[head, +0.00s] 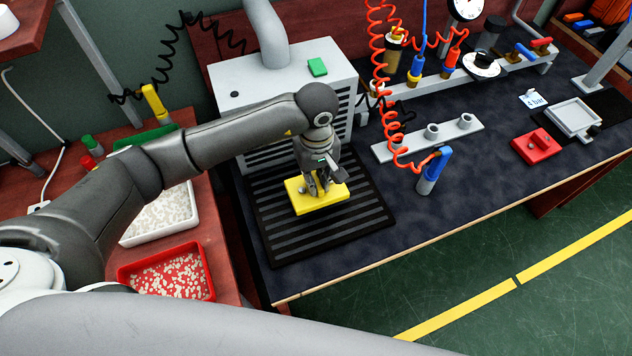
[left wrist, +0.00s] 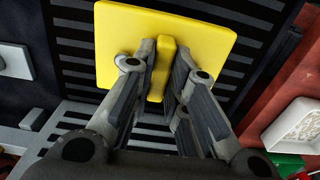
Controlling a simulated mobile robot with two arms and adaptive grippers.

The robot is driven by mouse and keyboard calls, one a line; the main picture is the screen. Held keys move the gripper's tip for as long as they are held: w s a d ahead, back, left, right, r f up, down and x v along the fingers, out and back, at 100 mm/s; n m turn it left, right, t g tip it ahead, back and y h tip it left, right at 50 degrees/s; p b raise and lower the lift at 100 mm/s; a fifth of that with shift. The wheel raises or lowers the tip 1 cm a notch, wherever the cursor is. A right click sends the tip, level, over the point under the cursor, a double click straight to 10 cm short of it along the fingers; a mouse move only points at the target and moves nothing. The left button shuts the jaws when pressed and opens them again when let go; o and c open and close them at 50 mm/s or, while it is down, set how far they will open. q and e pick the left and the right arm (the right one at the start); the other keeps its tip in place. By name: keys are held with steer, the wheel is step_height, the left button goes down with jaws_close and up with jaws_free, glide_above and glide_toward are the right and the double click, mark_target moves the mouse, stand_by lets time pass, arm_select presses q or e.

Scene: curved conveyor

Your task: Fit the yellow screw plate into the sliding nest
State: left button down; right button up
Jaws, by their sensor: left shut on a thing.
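The yellow screw plate (head: 335,196) is at the black slatted mat (head: 355,222); I cannot tell whether it touches the mat or hangs just above it. My left gripper (head: 322,190) comes down on it from above and is shut on its raised rib. In the left wrist view the plate (left wrist: 212,38) lies across the fingertips, with the rib (left wrist: 163,68) between the fingers (left wrist: 163,80). A small round pale part shows beside the rib. The sliding nest appears to be the grey square frame (head: 577,116) at the far right of the bench, with nothing yellow in it. My right gripper is not seen.
A grey rail with sockets (head: 428,139), a blue-handled tool (head: 433,172) and a coiled red hose (head: 383,95) stand between. A grey vented cabinet (head: 275,85) is behind the mat. The bench's front middle is clear.

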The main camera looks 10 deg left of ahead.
mark_target(316, 179)
arm_select(q)
steer(key=shift+w+a+f, duration=0.15)
steer(key=shift+w+f, duration=0.1)
steer(key=shift+f, duration=0.1)
step_height(316, 179, down, 2)
steer(key=shift+s+p, duration=0.1)
steer(key=shift+p, duration=0.6)
steer(key=shift+f, duration=0.4)
steer(key=shift+f, duration=0.1)
steer(key=c, duration=1.9)
jaws_free()
steer(key=shift+f, duration=0.1)
steer(key=o, duration=0.5)
steer(key=shift+c, duration=0.2)
